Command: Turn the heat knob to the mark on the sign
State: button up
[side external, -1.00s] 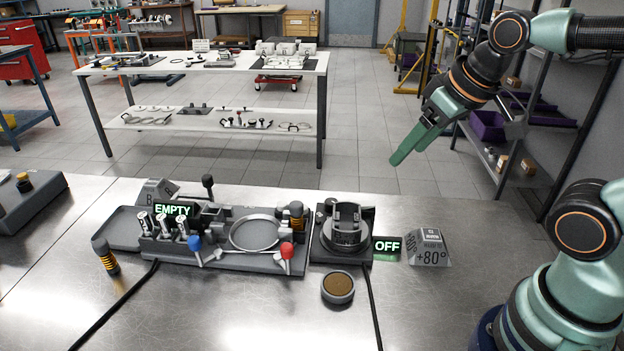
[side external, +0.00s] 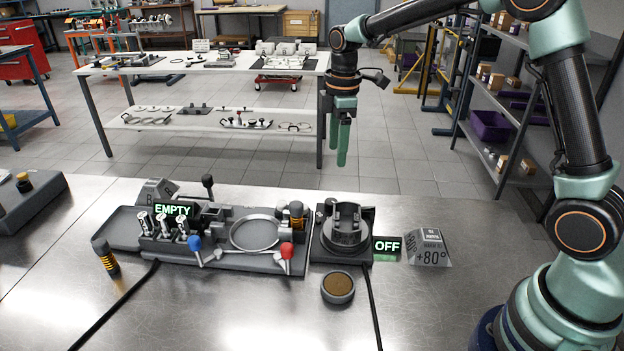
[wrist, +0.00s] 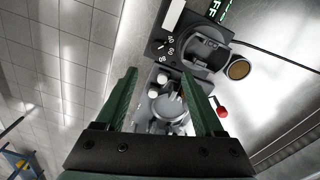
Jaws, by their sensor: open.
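The heater (side external: 318,250) is a dark square unit with a round ring-shaped top, and its display (side external: 387,246) reads OFF. The small dark heat knob (side external: 330,204) is at its back left corner; in the wrist view the knob (wrist: 159,46) has a scale with numbers such as 40, 60 and 80 beside it. The grey sign (side external: 428,248) right of the heater reads +80°. My gripper (side external: 342,158) is open and empty, pointing down, well above and behind the heater. In the wrist view its fingers (wrist: 160,82) stand apart, with the knob beyond their tips.
Left of the heater is a grey fixture tray (side external: 128,232) with a ring, cylinders, blue and red knobs and an EMPTY display (side external: 173,210). A round brown-topped puck (side external: 338,288) and black cables lie in front. The steel bench is clear at front right.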

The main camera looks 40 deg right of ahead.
aim_at(331, 201)
jog(key=shift+n, duration=0.6)
jog(key=f, duration=0.4)
jog(key=w+f, duration=0.1)
jog(key=f, duration=0.9)
jog(key=shift+w+f, duration=0.15)
jog(key=shift+f, duration=0.05)
grip_shut()
